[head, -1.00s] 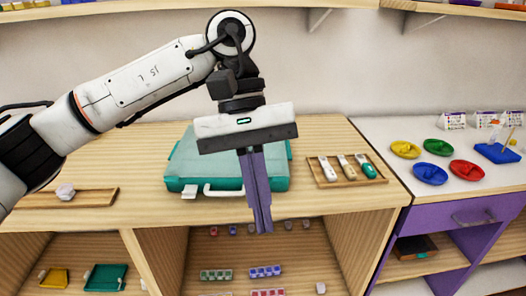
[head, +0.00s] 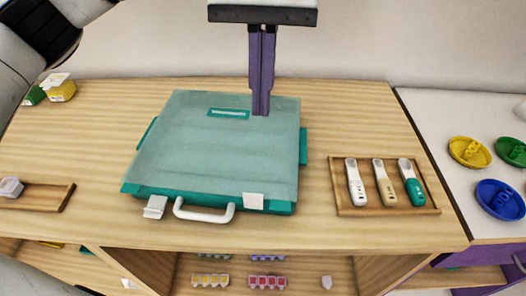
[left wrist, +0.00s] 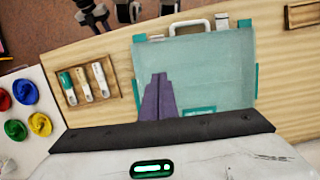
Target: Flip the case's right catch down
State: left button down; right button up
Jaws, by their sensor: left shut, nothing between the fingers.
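The teal case (head: 215,150) lies shut on the wooden bench top, its white handle (head: 204,212) at the front. The right catch (head: 253,200), a white tab, stands up against the front edge of the lid. The left catch (head: 155,207) sticks outward and lower from the front edge. My left gripper (head: 261,112) is shut and empty, its purple fingers pointing down over the far right part of the lid, away from the right catch. In the left wrist view the fingers (left wrist: 158,78) show over the case (left wrist: 210,65).
A wooden tray (head: 385,211) with several pen-like tools lies right of the case. Another small tray (head: 45,197) is at the left. Yellow (head: 469,151) and blue (head: 500,199) dishes stand on the white surface. Bench top in front of the case is narrow.

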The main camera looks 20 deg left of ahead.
pick_arm(q)
send_near(256, 191)
jog(key=f, duration=0.1)
jog(key=w+f, duration=0.1)
jog(key=f, duration=0.1)
jog(key=w+f, duration=0.1)
jog(key=f, duration=0.1)
jog(key=shift+w+a+f, duration=0.2)
jog(key=shift+a+f, duration=0.05)
jog(key=shift+a, duration=0.05)
jog(key=s, duration=0.3)
jog(key=shift+d+f+p, duration=0.2)
jog(key=shift+d+p, duration=0.1)
jog(key=shift+s+d, duration=0.15)
jog(key=shift+s, duration=0.3)
pick_arm(e)
jog(key=shift+s+d, duration=0.15)
jog(key=shift+s, duration=0.25)
jog(key=shift+f, duration=0.1)
